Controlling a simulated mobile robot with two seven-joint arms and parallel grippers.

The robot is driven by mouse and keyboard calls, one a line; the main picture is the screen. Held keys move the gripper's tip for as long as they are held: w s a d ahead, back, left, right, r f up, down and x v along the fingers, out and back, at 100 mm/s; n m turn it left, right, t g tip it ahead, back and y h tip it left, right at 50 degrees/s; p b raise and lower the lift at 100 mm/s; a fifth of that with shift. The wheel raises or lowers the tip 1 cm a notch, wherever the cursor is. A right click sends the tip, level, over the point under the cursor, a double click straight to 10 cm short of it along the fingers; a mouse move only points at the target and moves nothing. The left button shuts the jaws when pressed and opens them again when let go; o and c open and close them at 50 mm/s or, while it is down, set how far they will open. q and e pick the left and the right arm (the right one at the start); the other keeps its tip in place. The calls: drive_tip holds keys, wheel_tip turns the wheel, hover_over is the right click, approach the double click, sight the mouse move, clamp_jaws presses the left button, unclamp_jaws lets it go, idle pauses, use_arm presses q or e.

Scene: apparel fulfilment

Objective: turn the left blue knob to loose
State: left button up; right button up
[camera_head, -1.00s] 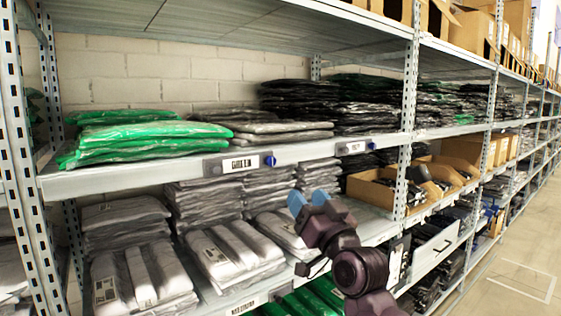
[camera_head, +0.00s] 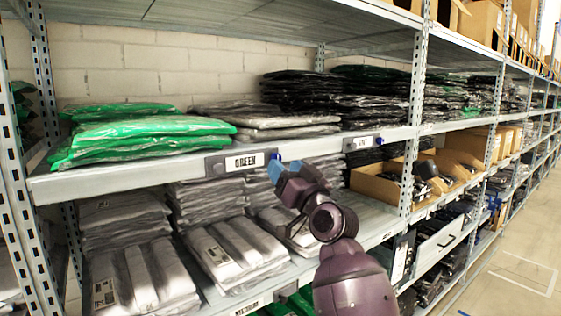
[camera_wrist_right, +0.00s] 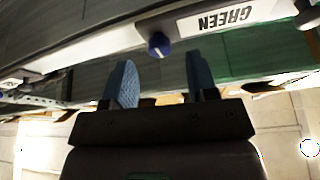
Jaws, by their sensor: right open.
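The left blue knob (camera_head: 275,157) sits at the right end of the label holder reading GREEN (camera_head: 243,162), on the front edge of the upper shelf. It also shows in the right wrist view (camera_wrist_right: 159,43), ahead of the space between the fingertips. My right gripper (camera_head: 275,173) is open, its blue fingers just below the knob. In the wrist view the right gripper (camera_wrist_right: 161,70) has a finger on each side of the knob's line, with the knob slightly beyond the tips. I cannot tell any contact. My left gripper is out of view.
A second label holder (camera_head: 362,143) with a blue knob (camera_head: 379,141) is further right on the same edge. Green packages (camera_head: 140,137) lie above on the shelf (camera_head: 110,178). White bagged garments (camera_head: 232,250) are below. The aisle floor (camera_head: 510,270) is clear at right.

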drive_tip(key=shift+x, duration=1.45)
drive_tip(key=shift+c, duration=0.5)
